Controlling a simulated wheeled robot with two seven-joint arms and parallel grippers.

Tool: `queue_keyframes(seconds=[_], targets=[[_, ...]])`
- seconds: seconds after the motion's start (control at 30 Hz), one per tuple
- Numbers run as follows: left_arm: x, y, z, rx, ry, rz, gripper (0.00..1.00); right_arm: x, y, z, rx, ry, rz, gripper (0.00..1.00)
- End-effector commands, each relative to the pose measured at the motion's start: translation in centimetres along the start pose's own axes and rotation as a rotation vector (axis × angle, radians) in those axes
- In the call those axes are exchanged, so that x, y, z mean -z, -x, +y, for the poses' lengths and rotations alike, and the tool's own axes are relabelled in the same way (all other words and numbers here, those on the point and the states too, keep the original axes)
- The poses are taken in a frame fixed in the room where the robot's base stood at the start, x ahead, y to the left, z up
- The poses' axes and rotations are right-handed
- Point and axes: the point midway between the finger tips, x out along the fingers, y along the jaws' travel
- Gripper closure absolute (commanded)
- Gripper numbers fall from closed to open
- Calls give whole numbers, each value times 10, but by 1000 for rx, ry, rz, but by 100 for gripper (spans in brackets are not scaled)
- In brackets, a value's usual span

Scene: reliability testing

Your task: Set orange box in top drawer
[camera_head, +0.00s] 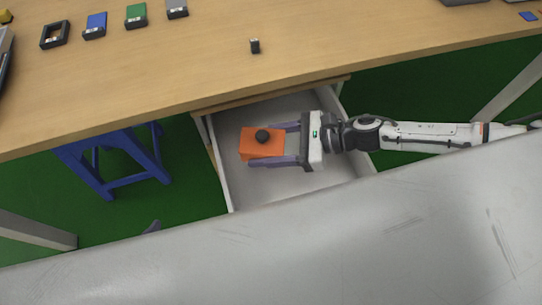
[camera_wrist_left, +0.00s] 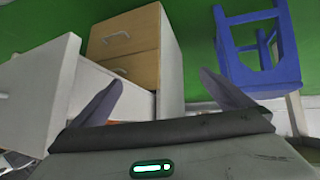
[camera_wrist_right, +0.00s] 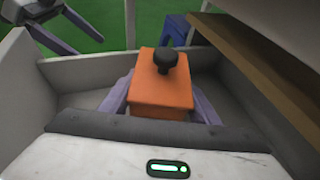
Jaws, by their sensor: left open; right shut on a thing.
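The orange box (camera_head: 255,150), with a black knob on top, is inside the open white-grey top drawer (camera_head: 235,192) in the head view. My right gripper (camera_head: 264,146) reaches in from the right and is shut on the box's sides. The right wrist view shows the box (camera_wrist_right: 160,95) between the two fingers, within the drawer walls. I cannot tell whether the box touches the drawer floor. My left gripper (camera_wrist_left: 162,92) is open and empty, outside the drawer; only a fingertip (camera_head: 152,227) shows in the head view.
The wooden table (camera_head: 200,65) overhangs the drawer's back. On it are a black frame (camera_head: 55,35), a blue box (camera_head: 95,25), a green box (camera_head: 136,15), a grey box (camera_head: 177,8) and a small black item (camera_head: 255,46). A blue stool (camera_head: 115,160) stands left of the drawer.

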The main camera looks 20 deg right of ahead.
Motion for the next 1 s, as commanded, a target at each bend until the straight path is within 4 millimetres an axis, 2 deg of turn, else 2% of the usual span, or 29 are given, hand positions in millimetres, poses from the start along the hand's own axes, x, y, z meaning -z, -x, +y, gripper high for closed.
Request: queue_keyframes(seconds=[0.03, 0.1, 0.33, 0.53, 0.97, 1.0], targets=[[-4, -4, 0, -2, 5, 4, 0, 13, -6, 1, -2, -2, -1, 68], [-5, -5, 0, -3, 9, 8, 0, 23, -10, 1, -1, -2, -1, 68], [-4, -6, 1, -5, 18, 17, 0, 39, -17, 1, -2, 0, -1, 68], [-8, -10, 2, -8, 30, 26, 0, 65, -28, 1, -1, -2, 0, 68], [-9, -12, 2, -10, 35, 32, 0, 72, -31, 1, -1, -1, -1, 68], [-7, -10, 2, -10, 36, 34, 0, 71, -30, 1, -1, -1, 0, 39]])
